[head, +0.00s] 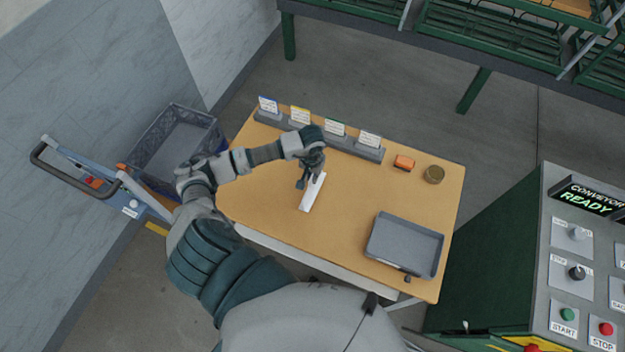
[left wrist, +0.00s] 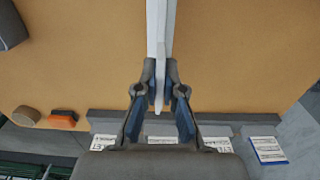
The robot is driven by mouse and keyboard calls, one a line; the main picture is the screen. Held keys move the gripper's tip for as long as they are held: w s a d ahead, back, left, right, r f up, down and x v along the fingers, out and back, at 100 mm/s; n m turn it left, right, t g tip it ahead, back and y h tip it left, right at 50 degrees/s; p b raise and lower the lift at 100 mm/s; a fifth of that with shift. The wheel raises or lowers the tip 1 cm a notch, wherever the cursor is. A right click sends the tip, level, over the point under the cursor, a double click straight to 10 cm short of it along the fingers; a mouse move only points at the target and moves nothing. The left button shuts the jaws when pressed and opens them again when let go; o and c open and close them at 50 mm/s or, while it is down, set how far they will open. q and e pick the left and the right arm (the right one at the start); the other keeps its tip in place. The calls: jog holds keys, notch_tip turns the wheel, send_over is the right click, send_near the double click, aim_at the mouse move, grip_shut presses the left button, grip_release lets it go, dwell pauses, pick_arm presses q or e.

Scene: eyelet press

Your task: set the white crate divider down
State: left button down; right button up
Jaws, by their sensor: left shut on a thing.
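The white crate divider (head: 313,192) is a thin flat white strip over the wooden table, left of its middle. My left gripper (head: 309,178) is shut on its far end. In the left wrist view, the two fingers (left wrist: 160,95) pinch the divider (left wrist: 160,35) from both sides, and it stretches away from them toward the top edge. I cannot tell whether the divider touches the table top. My right gripper is not in view.
The table (head: 260,200) also holds a grey card rack (head: 340,145) at the back, an orange block (head: 404,162), a round brown container (head: 434,174) and a grey tray (head: 380,250). A grey crate (head: 150,150) stands left. A control cabinet (head: 500,260) stands right.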

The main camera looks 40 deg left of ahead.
aim_at(306, 203)
pick_arm(q)
notch_tip(306, 203, down, 3)
jog(key=shift+f+p, duration=0.1)
jog(key=shift+p, duration=0.35)
jog(key=shift+d, duration=0.1)
jog(key=c, duration=1.3)
grip_release()
jog(key=shift+f, duration=0.1)
